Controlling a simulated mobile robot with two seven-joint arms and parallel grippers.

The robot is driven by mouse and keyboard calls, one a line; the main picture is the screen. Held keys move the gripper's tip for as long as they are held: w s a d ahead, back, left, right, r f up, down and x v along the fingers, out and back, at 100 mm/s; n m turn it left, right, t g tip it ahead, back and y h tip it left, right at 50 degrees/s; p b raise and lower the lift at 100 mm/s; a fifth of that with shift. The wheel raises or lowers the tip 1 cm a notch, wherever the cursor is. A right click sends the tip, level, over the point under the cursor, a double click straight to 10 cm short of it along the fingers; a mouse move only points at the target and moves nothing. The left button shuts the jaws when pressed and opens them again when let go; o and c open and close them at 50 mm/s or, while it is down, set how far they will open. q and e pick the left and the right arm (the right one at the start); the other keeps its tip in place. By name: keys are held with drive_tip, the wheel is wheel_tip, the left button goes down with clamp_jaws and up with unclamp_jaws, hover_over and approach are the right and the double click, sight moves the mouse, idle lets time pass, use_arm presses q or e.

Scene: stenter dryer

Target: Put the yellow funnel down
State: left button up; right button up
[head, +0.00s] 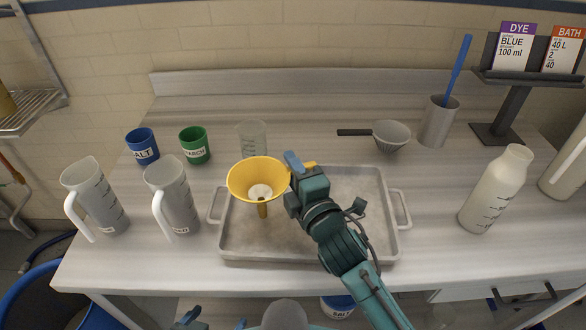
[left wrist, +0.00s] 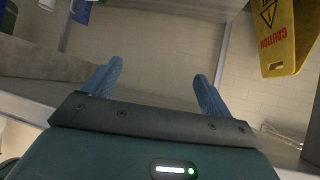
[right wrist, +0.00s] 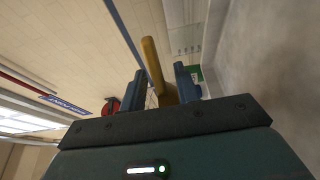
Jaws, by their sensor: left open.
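The yellow funnel (head: 250,172) is upright above the left part of the grey metal tray (head: 270,258), with its stem pointing down. I cannot tell whether the stem touches the tray. My right gripper (head: 297,165) is shut on the funnel's right side. In the right wrist view the funnel (right wrist: 152,65) shows as a yellow strip between the fingers of my right gripper (right wrist: 160,82). My left gripper (head: 214,319) is low at the front edge of the bench, away from the funnel. In the left wrist view its fingers (left wrist: 157,88) are wide apart and empty.
Two white jugs (head: 176,198) and blue (head: 143,146) and green (head: 195,146) cups stand left. A clear beaker (head: 252,138) and grey strainer (head: 390,136) are behind the tray. A bottle (head: 495,190) stands right. The tray's right part is bare beyond my arm.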

drive_tip(key=shift+r, duration=0.3)
use_arm(q)
drive_tip(key=shift+d+f+b, duration=0.1)
drive_tip(key=shift+d+b, duration=0.2)
drive_tip(key=shift+b, duration=0.4)
use_arm(e)
drive_tip(key=v, duration=1.2)
drive_tip(key=shift+f, duration=0.15)
use_arm(q)
drive_tip(key=shift+a, duration=0.1)
